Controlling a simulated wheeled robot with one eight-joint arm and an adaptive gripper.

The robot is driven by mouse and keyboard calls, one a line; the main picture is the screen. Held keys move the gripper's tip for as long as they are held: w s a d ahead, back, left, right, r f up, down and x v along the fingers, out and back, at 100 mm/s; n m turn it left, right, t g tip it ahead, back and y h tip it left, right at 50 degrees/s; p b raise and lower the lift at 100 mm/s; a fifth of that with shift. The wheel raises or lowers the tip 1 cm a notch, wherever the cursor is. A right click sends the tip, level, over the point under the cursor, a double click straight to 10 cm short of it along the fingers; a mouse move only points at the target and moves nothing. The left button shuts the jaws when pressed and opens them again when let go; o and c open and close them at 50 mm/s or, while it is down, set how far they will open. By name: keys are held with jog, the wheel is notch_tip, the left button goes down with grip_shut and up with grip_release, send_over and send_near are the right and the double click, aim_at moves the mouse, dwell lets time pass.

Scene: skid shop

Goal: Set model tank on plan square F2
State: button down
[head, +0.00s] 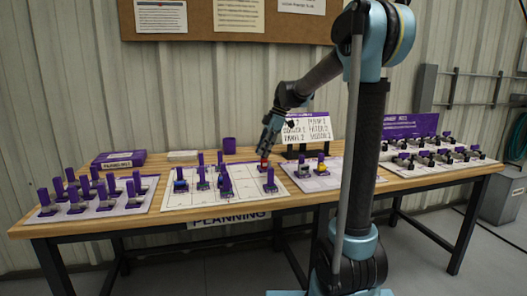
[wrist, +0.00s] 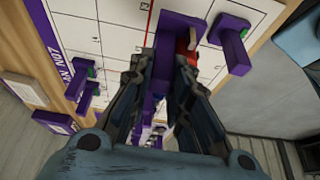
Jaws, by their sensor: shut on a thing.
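My gripper (head: 265,152) is shut on a purple-handled piece with a red part, which shows in the head view (head: 263,161). In the wrist view the held piece (wrist: 166,72) has its purple handle between the fingers, and its red part (wrist: 184,48) shows by the right fingertip. I cannot tell for certain that it is the model tank. In the head view the gripper is over the far right part of the white gridded planning board (head: 240,198). Its square labels are too small to read, so F2 cannot be made out.
Several purple-handled pieces stand on the planning board, including one (head: 270,182) near the gripper. A left tray (head: 52,212) and a right board (head: 310,182) hold more. A sign (head: 307,129) and a purple cup (head: 229,146) stand behind. The board's front is mostly clear.

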aim_at(264, 160)
jog(key=shift+f, duration=0.15)
jog(key=shift+f, duration=1.65)
jog(key=shift+f, duration=0.65)
dwell(0.4)
jog(key=c, duration=1.4)
grip_release()
jog(key=shift+r, duration=0.7)
jog(key=shift+r, duration=3.4)
